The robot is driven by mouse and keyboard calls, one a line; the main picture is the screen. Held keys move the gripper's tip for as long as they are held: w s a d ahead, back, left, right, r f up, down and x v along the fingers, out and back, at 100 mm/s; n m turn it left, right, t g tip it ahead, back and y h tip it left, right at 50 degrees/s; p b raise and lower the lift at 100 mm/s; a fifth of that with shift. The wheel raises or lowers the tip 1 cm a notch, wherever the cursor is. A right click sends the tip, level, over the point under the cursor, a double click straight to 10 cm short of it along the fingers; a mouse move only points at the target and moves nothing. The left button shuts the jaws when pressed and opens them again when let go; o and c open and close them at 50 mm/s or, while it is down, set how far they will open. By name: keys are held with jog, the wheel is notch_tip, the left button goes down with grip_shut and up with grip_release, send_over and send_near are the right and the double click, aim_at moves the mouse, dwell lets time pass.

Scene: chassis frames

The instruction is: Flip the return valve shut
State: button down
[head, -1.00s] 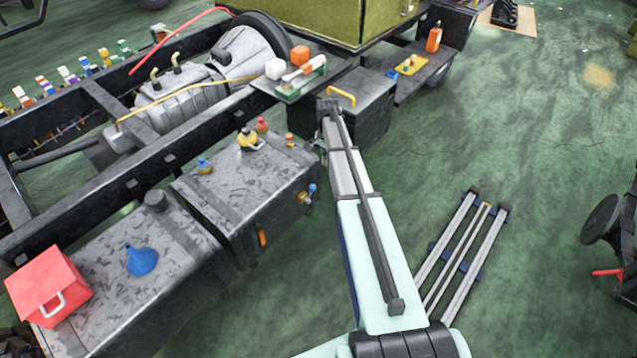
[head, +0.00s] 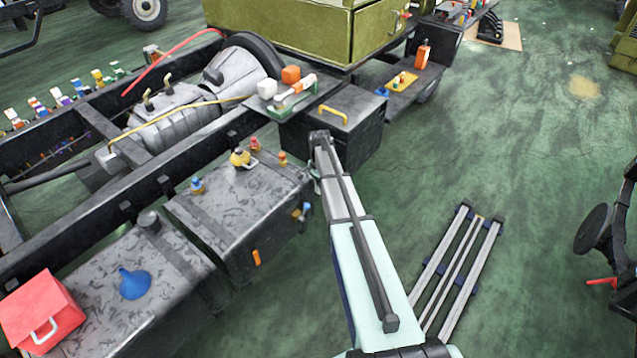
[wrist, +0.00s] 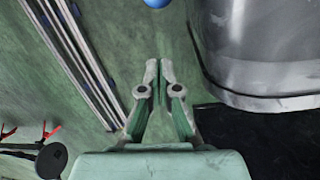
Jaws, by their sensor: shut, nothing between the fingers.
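The dark fuel tank (head: 235,215) stands at the middle left in the head view. At its right end are a blue-tipped handle (head: 306,208) and an orange fitting (head: 296,213). I cannot tell which fitting is the return valve. More small fittings sit on the tank's top: a yellow one (head: 240,157), a blue one (head: 197,184) and red ones (head: 255,144). My gripper (wrist: 158,68) is shut and empty in the wrist view; my arm mostly hides it in the head view. A round blue tip (wrist: 157,3) shows beyond the fingertips, apart from them.
In the wrist view a grey rounded metal body (wrist: 265,50) is close on the right. Rails (head: 460,265) lie on the green floor. A black box with a yellow handle (head: 332,115) stands behind my arm. A red box (head: 42,310) and blue funnel (head: 134,283) are at lower left.

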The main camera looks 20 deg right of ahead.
aim_at(305, 209)
jog(key=shift+s+a+f+p, duration=0.25)
jog(key=shift+a+f+p, duration=0.05)
jog(key=shift+a+f, duration=0.35)
jog(key=shift+s+a+f+p, duration=0.2)
jog(key=shift+a+f+p, duration=0.15)
jog(key=shift+a+f, duration=0.3)
jog(key=shift+s+a+f+p, duration=0.25)
jog(key=shift+a+f+p, duration=0.05)
jog(key=shift+a+f, duration=0.35)
jog(key=shift+s+d, duration=0.15)
